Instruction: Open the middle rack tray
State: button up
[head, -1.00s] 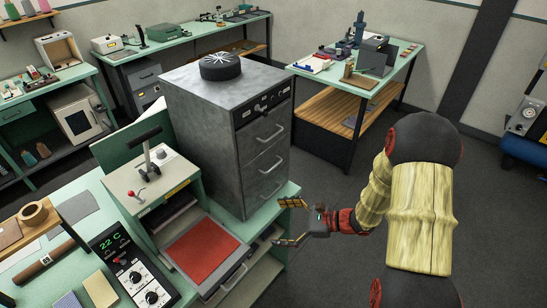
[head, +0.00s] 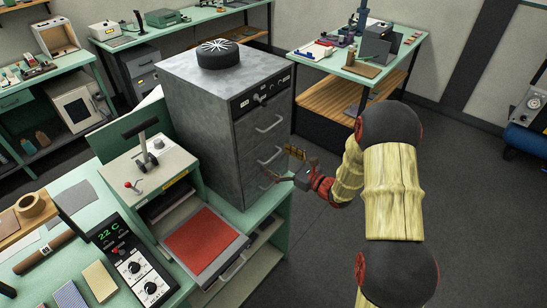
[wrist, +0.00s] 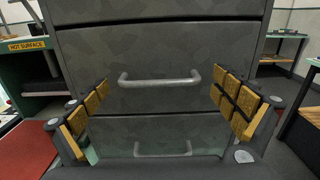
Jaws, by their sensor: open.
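The grey metal rack cabinet (head: 200,125) stands on the green bench, with a stack of drawer-like trays on its front, each with a bar handle. The middle tray (head: 260,145) is shut; its handle (head: 271,157) is partly beside my gripper in the head view. My gripper (head: 281,164) is open and empty, close in front of the cabinet face. In the wrist view, one tray handle (wrist: 160,79) lies between and beyond my spread yellow-padded fingers (wrist: 160,108), apart from them. A lower handle (wrist: 162,149) shows beneath it.
A press with a red pad (head: 202,243) on a pull-out plate stands left of the cabinet. A black round vent (head: 219,54) tops the cabinet. A green table (head: 385,72) stands behind to the right. The floor (head: 470,160) at right is clear.

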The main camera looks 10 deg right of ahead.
jog(key=shift+w+a, duration=0.3)
jog(key=shift+w, duration=0.05)
jog(key=c, duration=1.5)
jog(key=shift+c, duration=0.6)
jog(key=shift+d, duration=0.1)
jog(key=v, duration=2.3)
jog(key=shift+s+d+r+p, duration=0.15)
jog(key=shift+s+d+p, duration=0.1)
jog(key=shift+p, duration=0.1)
jog(key=shift+c, duration=0.2)
